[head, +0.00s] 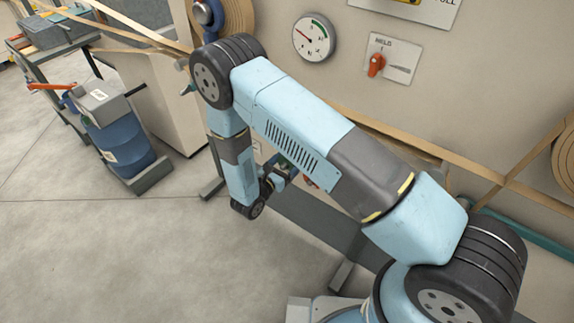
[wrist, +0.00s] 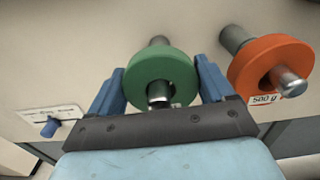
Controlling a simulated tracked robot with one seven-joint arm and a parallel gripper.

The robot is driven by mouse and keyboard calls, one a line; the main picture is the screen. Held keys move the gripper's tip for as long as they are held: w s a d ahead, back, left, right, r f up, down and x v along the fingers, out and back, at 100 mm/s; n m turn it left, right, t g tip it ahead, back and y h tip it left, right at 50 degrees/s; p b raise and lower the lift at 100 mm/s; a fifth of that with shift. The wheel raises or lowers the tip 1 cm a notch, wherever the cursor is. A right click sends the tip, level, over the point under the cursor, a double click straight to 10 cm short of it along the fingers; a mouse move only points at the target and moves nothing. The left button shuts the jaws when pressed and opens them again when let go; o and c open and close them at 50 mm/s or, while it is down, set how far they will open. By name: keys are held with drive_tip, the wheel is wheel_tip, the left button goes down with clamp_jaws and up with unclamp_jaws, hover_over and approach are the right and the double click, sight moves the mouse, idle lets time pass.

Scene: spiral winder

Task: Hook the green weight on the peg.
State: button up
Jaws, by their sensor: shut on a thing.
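The green weight (wrist: 142,70), a thick ring, is in the middle of the wrist view. My gripper (wrist: 158,65) is shut on it, with one blue finger at each side. A grey peg (wrist: 159,92) shows through the ring's hole, and its thicker base shows behind the ring, so the ring is around this peg. In the head view, my gripper (head: 283,172) is low by the machine's front and mostly hidden behind my arm. I cannot make out the green weight clearly there.
An orange ring weight (wrist: 248,58) hangs on a second peg close to the right, with a "500 g" label (wrist: 263,100) below. A small blue knob (wrist: 49,127) is at the left. A dial gauge (head: 314,38) and a red switch (head: 376,64) are on the panel above.

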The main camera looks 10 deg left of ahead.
drive_tip(key=o, duration=1.8)
drive_tip(key=shift+c, duration=0.2)
drive_tip(key=v, duration=1.3)
drive_tip(key=shift+s+a, duration=0.2)
drive_tip(key=shift+s, duration=0.05)
